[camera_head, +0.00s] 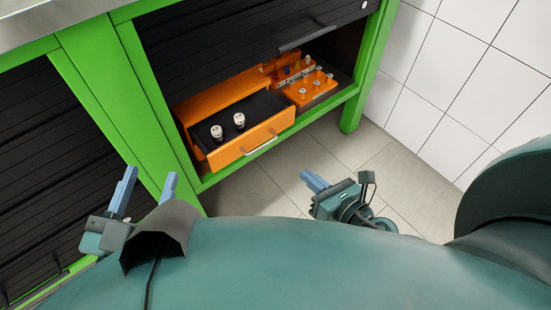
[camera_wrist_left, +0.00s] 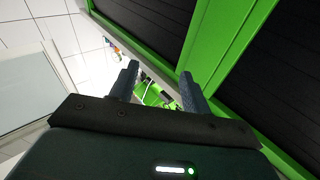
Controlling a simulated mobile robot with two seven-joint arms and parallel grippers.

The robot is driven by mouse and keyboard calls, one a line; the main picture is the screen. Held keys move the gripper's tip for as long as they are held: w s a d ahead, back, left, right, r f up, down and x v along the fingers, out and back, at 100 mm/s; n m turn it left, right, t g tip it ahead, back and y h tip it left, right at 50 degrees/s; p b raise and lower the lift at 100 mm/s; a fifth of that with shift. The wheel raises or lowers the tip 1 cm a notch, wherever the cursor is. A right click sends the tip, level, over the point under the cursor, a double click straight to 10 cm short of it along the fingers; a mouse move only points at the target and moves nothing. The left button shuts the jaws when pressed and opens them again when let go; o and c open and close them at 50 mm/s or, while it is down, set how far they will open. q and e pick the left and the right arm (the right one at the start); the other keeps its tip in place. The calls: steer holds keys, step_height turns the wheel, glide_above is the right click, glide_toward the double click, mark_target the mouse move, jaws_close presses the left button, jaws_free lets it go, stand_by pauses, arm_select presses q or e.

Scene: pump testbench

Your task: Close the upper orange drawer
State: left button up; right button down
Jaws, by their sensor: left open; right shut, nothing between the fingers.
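The upper orange drawer (camera_head: 238,148) is pulled out of the orange cabinet on the shelf of the green bench. Its front has a silver handle (camera_head: 261,146). Two small white-and-black parts (camera_head: 228,127) stand upright on its black inside. My left gripper (camera_head: 146,187) is open and empty, left of the drawer and apart from it, in front of a green post. Its fingers also show apart in the left wrist view (camera_wrist_left: 159,88). My right gripper (camera_head: 313,181) is shut and empty, below and right of the drawer, apart from it. The lower part of the cabinet is hidden.
An orange block with several small fittings (camera_head: 309,90) sits right of the drawer on the shelf. A green bench post (camera_head: 362,75) stands at the right, another (camera_head: 110,90) at the left. A black shutter with a dark handle (camera_head: 306,38) hangs above. Tiled floor (camera_head: 345,150) is clear in front.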

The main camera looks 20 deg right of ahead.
step_height(320, 180, down, 2)
steer(key=n+b, duration=0.1)
steer(key=n, duration=0.2)
glide_toward(266, 145)
steer(key=shift+y, duration=0.4)
steer(key=x, duration=0.7)
steer(key=shift+d+f+p, duration=0.1)
steer(key=shift+d+p, duration=0.1)
steer(key=shift+p, duration=0.2)
arm_select(q)
steer(key=shift+w+d+f, duration=0.25)
steer(key=shift+f, duration=0.1)
